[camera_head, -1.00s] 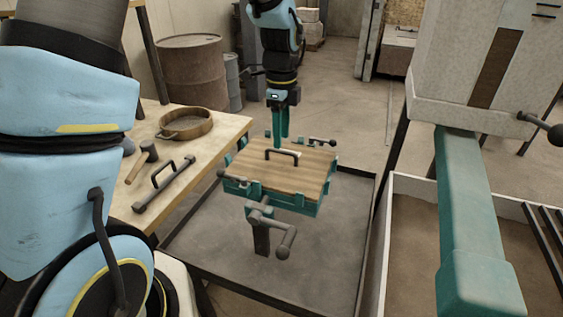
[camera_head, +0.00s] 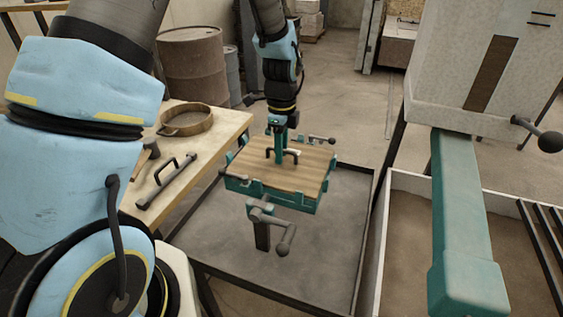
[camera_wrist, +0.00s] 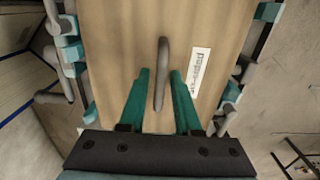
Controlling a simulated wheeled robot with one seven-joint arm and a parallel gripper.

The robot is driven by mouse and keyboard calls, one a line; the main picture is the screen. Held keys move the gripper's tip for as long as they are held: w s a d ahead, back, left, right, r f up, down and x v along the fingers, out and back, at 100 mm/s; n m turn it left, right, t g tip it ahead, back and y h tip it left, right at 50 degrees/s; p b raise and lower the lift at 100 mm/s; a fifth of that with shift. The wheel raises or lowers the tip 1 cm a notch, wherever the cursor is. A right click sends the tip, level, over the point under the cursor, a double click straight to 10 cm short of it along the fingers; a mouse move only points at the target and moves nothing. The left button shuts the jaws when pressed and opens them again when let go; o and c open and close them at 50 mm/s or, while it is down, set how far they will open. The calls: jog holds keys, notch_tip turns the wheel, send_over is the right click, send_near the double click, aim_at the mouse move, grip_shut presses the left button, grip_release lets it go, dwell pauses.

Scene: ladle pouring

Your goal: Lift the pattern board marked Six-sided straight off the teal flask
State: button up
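The wooden pattern board (camera_head: 290,180) lies flat on the teal flask (camera_head: 307,207), which sits on a stand with a crank. A dark bar handle (camera_head: 293,153) rises from the middle of the board. My gripper (camera_head: 280,158) points down at the handle. In the wrist view, my gripper (camera_wrist: 162,75) is open, with one teal finger on each side of the handle (camera_wrist: 161,75) and gaps between. A white label (camera_wrist: 199,71) lies beside the handle on the board (camera_wrist: 120,40); its print is too small to read surely.
A wooden bench (camera_head: 226,125) at the left holds a round sieve (camera_head: 186,120), a mallet (camera_head: 146,157) and a bar with a handle (camera_head: 168,180). A sand bin (camera_head: 410,215) stands at the right, beneath a teal beam (camera_head: 462,210). Clamp levers stick out around the flask.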

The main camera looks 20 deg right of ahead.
grip_shut()
jog(key=shift+r, duration=0.15)
notch_tip(320, 180, up, 10)
jog(key=b, duration=0.2)
jog(key=shift+f+b, duration=0.2)
jog(key=shift+b, duration=0.2)
jog(key=shift+r+p, duration=0.3)
jog(key=shift+r, duration=0.1)
